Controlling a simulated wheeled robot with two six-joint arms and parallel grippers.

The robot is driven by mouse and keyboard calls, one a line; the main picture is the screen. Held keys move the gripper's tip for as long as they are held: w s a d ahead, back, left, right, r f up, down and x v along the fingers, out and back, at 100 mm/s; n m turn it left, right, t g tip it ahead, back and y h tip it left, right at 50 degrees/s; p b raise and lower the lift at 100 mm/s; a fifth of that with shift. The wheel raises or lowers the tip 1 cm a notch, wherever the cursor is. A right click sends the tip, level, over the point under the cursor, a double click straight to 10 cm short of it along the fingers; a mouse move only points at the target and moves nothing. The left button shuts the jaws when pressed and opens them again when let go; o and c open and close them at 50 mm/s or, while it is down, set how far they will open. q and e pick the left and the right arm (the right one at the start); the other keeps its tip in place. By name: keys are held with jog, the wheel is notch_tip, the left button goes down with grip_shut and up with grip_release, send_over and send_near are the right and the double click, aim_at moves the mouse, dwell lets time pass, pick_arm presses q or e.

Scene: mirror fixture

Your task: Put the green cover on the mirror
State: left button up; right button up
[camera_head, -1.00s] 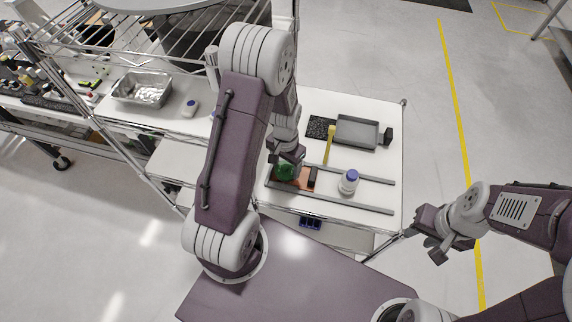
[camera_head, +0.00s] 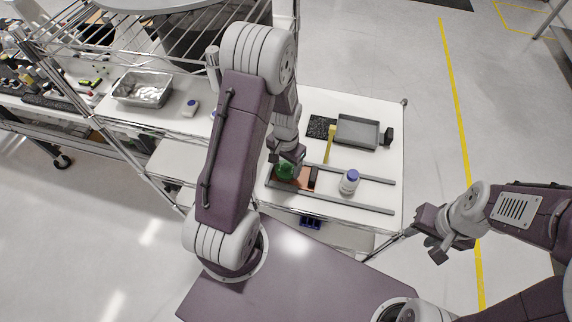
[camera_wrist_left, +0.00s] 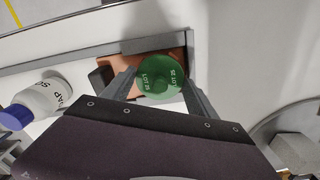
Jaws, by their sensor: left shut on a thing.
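The green cover (camera_wrist_left: 161,78) is a round disc with white lettering in the left wrist view. It sits between the fingers of my left gripper (camera_wrist_left: 158,92), which is shut on it; it also shows in the head view (camera_head: 284,171). The cover is over or on the orange-brown fixture block (camera_head: 301,182) between the grey rails; I cannot tell whether it touches. The mirror is not clearly visible and may be hidden under the cover. My right gripper (camera_head: 437,247) hangs over the floor at the right, away from the shelf; its fingers are too unclear to tell open or shut.
A white bottle with a blue cap (camera_head: 349,182) stands between the grey rails (camera_head: 345,204), right of the fixture. A grey tray (camera_head: 357,131) and a yellow bar (camera_head: 330,145) lie behind. A metal pan (camera_head: 143,90) and small bottle (camera_head: 190,108) stand at left.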

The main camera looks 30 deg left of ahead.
pick_arm(q)
jog(key=shift+f, duration=0.15)
dwell(0.7)
jog(key=o, duration=1.5)
jog(key=shift+o, duration=0.2)
jog(key=shift+r+p, duration=3.15)
jog(key=shift+r, duration=0.45)
jog(key=shift+f, duration=0.1)
jog(key=shift+c, duration=0.3)
grip_shut()
jog(key=shift+f, duration=0.2)
